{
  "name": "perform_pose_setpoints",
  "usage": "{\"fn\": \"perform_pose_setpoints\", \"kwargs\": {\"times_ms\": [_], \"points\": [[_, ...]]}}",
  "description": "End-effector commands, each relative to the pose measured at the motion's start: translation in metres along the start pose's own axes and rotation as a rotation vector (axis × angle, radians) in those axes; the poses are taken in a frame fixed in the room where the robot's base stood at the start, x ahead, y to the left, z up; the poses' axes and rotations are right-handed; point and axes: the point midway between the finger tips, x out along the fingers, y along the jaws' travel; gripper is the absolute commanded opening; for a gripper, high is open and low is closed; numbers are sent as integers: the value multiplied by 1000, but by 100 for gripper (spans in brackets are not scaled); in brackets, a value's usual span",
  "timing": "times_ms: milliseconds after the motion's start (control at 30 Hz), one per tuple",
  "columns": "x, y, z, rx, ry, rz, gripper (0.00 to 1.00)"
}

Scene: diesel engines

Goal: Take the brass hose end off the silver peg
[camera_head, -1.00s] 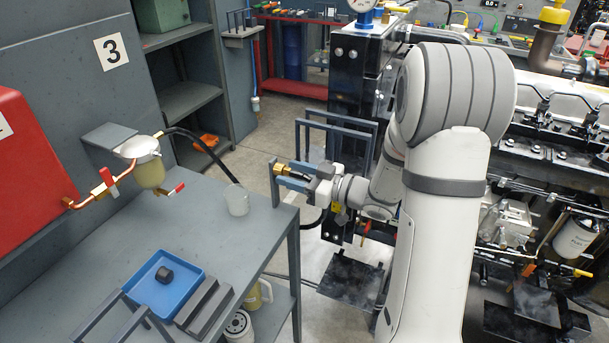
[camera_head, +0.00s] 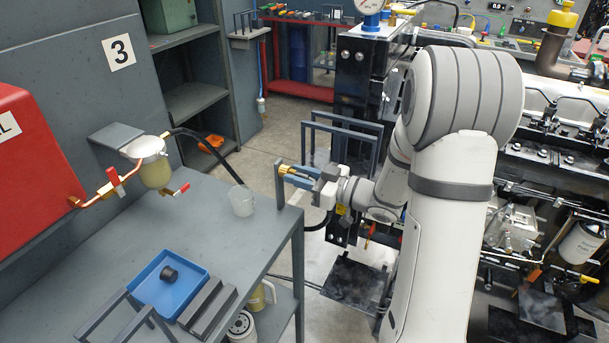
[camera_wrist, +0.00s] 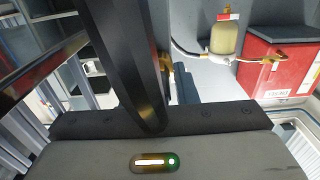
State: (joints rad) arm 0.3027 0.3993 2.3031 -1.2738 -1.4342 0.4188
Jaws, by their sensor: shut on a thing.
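The brass hose end (camera_head: 283,170) is at the top of the grey upright post (camera_head: 279,190) by the bench's right corner. My gripper (camera_head: 289,176), with blue fingers, is shut on the brass hose end from the right, nearly level. In the wrist view a bit of brass (camera_wrist: 166,66) shows beyond a broad black shape (camera_wrist: 130,60), seemingly the hose, that hides the fingertips. I cannot make out the silver peg; how far the hose end sits on it is hidden.
Grey frame bars (camera_head: 345,125) stand behind my gripper. The engine (camera_head: 560,150) fills the right.

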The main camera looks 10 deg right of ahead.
Motion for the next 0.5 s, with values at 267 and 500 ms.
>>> {"fn": "perform_pose_setpoints", "kwargs": {"times_ms": [267,500], "points": [[0,0,0,0,0,0,0],[0,0,0,0,0,-1,0]]}}
